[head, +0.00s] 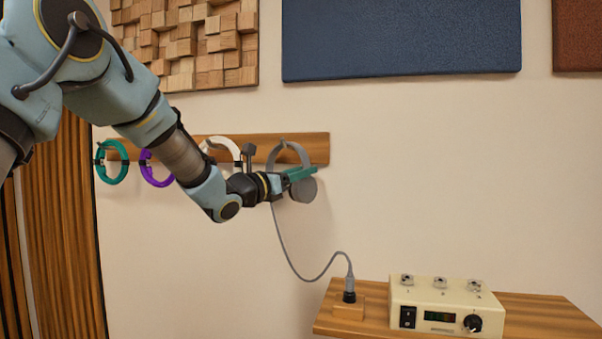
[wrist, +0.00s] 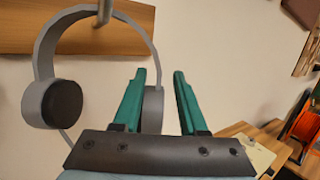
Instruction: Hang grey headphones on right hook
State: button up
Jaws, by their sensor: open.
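The grey headphones (head: 304,189) are at the right end of the wooden hook rail (head: 318,148), with the band up at the right hook. In the wrist view the grey headphones (wrist: 45,60) show their band against the hook (wrist: 104,10) and one dark ear pad at left. The other ear cup is partly hidden behind my gripper's left finger. My gripper (head: 308,173) is in front of the headphones in the head view. In the wrist view my gripper (wrist: 160,80) has its green fingers spread, with nothing clearly held between them.
A grey cable runs from the headphones to a plug (head: 349,283) on the wooden shelf (head: 540,312). A cream amplifier box (head: 446,306) stands there.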

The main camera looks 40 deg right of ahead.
jog(key=shift+a+f, duration=0.1)
jog(key=b+v, duration=0.4)
jog(key=v, duration=0.6)
jog(key=shift+a, duration=0.35)
jog(key=s+a+f+m+g+y, duration=0.2)
jog(key=a+f+m+y, duration=0.85)
jog(key=a+f, duration=1.15)
jog(key=a+f+m+t+y, duration=0.1)
jog(key=a+f+m+y, duration=0.3)
jog(key=a, duration=0.8)
jog(key=a+f+m+t+y, duration=0.1)
jog(key=a+f+m+y, duration=0.4)
jog(key=a, duration=0.7)
jog(key=shift+s+a+f+m, duration=0.3)
jog(key=shift+a+f+m, duration=0.05)
jog(key=shift+f, duration=0.3)
jog(key=shift+d+y, duration=0.1)
jog(key=shift+y, duration=0.15)
